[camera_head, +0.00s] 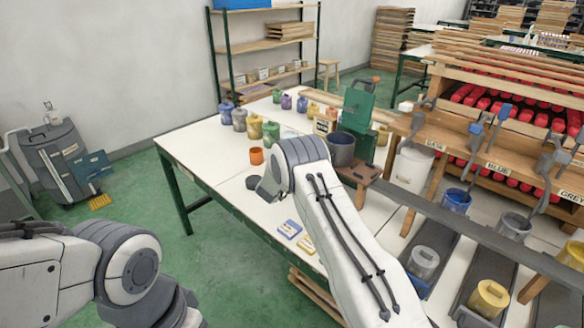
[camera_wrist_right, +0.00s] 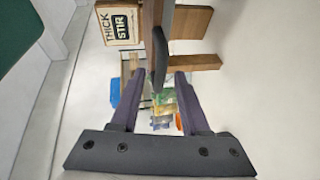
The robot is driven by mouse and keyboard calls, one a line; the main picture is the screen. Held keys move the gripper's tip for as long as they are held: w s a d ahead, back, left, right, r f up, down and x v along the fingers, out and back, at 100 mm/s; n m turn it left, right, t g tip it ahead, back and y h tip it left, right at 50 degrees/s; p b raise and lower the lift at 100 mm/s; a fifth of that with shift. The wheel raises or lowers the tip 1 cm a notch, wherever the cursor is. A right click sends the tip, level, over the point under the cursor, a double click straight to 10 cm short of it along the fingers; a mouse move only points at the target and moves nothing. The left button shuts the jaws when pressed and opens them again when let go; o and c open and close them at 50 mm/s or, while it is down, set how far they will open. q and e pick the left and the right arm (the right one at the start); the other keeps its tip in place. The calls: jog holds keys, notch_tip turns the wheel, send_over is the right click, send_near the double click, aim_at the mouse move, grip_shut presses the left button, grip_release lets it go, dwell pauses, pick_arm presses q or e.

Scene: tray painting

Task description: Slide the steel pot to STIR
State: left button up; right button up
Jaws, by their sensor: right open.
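The steel pot (camera_head: 341,148) is a dark grey open cylinder at the green stirring machine (camera_head: 361,101), by its wooden base (camera_head: 357,171). A sign reading THICK and STIR (camera_wrist_right: 123,22) shows at the top left of the right wrist view. My right gripper (camera_head: 266,188) is left of the pot in the head view, partly hidden by its own wrist. In the right wrist view its jaws (camera_wrist_right: 160,88) are apart. A dark curved piece on a wooden bar (camera_wrist_right: 151,24) shows between or beyond the fingertips; I cannot tell whether they touch it. My left gripper is out of frame.
An orange cup (camera_head: 256,156) and several coloured jugs stand on the white table (camera_head: 205,150). Blue and yellow cards (camera_head: 290,229) lie near its front edge. A rack with BASE, BLUE and GREY labels (camera_head: 497,168) stands to the right, with pots on dark lanes below.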

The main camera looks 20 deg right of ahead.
jog(key=v, duration=0.9)
jog(key=shift+b, duration=0.45)
